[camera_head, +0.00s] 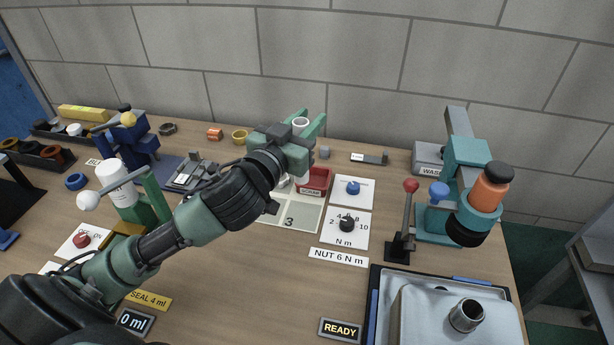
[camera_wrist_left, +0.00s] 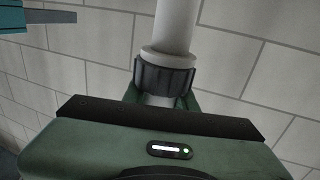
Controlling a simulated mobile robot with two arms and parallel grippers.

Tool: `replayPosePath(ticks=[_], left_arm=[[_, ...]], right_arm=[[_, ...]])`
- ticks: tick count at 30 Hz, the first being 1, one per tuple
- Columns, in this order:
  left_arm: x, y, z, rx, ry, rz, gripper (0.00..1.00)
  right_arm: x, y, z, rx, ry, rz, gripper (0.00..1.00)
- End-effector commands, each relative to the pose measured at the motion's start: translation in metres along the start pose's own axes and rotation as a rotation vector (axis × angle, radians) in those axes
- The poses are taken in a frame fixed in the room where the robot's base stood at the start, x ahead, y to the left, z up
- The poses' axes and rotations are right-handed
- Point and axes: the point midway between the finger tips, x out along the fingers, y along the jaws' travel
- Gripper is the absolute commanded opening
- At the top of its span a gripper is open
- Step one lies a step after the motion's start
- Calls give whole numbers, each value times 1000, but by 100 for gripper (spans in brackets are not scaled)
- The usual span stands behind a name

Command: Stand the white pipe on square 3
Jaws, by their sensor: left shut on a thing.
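My left gripper (camera_head: 304,126) is shut on the white pipe (camera_head: 300,121), above the back part of the bench. In the left wrist view the white pipe (camera_wrist_left: 176,22) rises from a black ribbed nut (camera_wrist_left: 164,76) close to the gripper body. Square 3 (camera_head: 306,217) is a pale marked patch on the bench, below the gripper in the picture. My forearm covers part of its left side. My right gripper is not in view.
A red scrap tray (camera_head: 316,180) stands just behind square 3. Cards with a blue knob (camera_head: 353,187) and a black knob (camera_head: 347,223) lie to its right.

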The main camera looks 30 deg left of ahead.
Motion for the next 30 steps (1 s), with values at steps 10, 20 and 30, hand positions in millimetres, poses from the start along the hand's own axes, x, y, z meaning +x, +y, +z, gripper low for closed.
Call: replayPosePath(ticks=[10, 20, 30], left_arm=[[0, 0, 72, 0, -1, 0, 0], [0, 0, 112, 0, -2, -1, 0], [0, 1, 118, 0, 1, 1, 0]], right_arm=[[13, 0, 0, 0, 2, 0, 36], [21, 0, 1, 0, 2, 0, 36], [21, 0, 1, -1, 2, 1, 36]])
